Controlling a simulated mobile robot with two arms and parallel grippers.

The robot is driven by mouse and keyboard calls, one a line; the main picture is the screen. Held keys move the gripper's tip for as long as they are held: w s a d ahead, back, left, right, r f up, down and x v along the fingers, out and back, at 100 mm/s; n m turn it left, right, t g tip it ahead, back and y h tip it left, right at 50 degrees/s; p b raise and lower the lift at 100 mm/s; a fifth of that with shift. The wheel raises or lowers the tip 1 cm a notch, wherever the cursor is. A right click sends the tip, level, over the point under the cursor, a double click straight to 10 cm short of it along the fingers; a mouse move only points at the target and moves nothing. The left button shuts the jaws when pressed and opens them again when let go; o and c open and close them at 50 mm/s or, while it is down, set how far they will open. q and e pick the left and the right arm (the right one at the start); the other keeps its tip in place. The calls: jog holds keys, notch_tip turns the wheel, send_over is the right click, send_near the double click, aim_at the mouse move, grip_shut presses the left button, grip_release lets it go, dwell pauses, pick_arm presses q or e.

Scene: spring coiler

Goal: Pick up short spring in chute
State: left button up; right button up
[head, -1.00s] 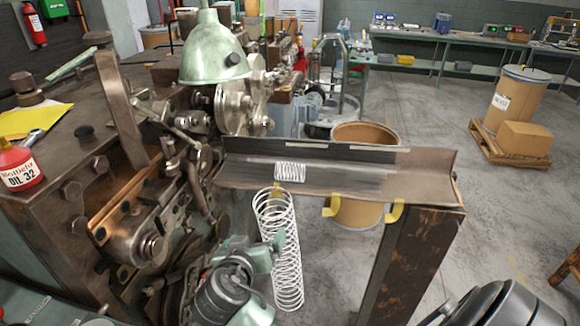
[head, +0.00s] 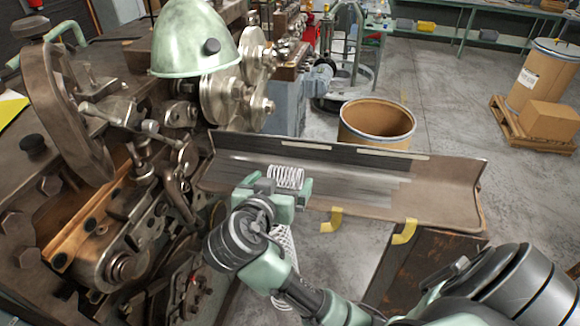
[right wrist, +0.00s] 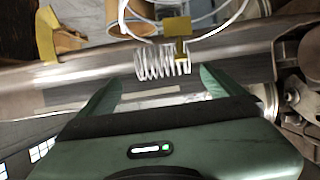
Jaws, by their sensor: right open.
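The short white spring (head: 287,177) lies in the metal chute (head: 435,196), near its left end by the machine. My right gripper (head: 278,187) is at the chute's front edge, its open fingers on either side of the spring in the head view. In the right wrist view the spring (right wrist: 160,63) lies just beyond the open fingertips (right wrist: 160,88), crosswise to the gripper and apart from both fingers. The gripper hides part of the chute's front edge. My left gripper is not in view.
A long white spring (head: 284,245) stands below the chute, partly hidden by my right arm. Yellow hooks (head: 404,232) hang from the chute's front edge. The coiling machine (head: 120,180) fills the left. A fiber drum (head: 377,122) stands behind the chute.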

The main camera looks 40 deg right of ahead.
aim_at(283, 175)
jog(key=shift+w+d, duration=0.2)
jog(key=shift+d, duration=0.15)
jog(key=shift+w+d+f+p, duration=0.15)
jog(key=shift+w+d+p, duration=0.25)
jog(key=shift+p, duration=0.35)
jog(key=p+x, duration=0.1)
jog(key=x, duration=0.3)
jog(key=shift+w+a+f, duration=0.1)
jog(key=shift+w+a, duration=0.05)
jog(key=shift+a, duration=0.15)
jog(key=shift+w+d+f, duration=0.15)
jog(key=shift+d, duration=0.05)
jog(key=shift+a, duration=0.1)
jog(key=c, duration=1.5)
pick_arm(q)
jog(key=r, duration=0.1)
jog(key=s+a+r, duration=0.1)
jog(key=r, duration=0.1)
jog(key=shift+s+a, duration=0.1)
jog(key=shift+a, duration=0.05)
pick_arm(e)
jog(key=shift+o, duration=0.2)
